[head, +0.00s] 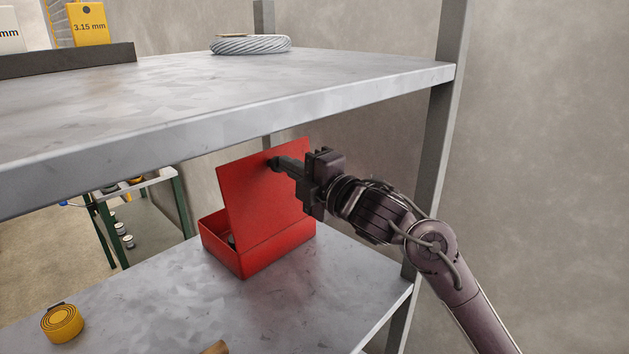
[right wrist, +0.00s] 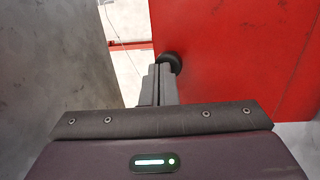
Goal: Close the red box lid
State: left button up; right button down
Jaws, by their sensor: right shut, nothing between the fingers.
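The red box (head: 280,252) sits on the lower metal shelf, with its lid (head: 238,190) standing up, tilted, and the box partly open. A small dark item inside is mostly hidden. The lid also fills much of the right wrist view (right wrist: 240,60). My right gripper (head: 273,163) is shut and empty, its fingertips at the upper part of the lid. The tips look close to or touching the lid; I cannot tell which. In the right wrist view the shut fingers (right wrist: 167,65) overlap the lid's left edge. My left gripper is not in view.
The upper shelf (head: 330,75) lies close above the lid and my right arm, holding a wire coil (head: 250,44) and a yellow box (head: 88,25). A yellow roll (head: 62,323) lies on the lower shelf (head: 170,300). A metal post (head: 433,140) stands beside my arm.

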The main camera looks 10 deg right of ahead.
aim_at(268, 153)
jog(key=shift+g, duration=0.5)
jog(key=x, duration=0.6)
jog(key=shift+w+a+r+p, duration=0.2)
jog(key=shift+w+r+p, duration=0.05)
jog(key=shift+r+p, duration=0.15)
jog(key=w+a+f+g+h, duration=0.2)
jog(key=w+a+f, duration=0.4)
jog(key=w+f, duration=0.4)
jog(key=shift+a+g, duration=0.3)
jog(key=shift+g, duration=0.2)
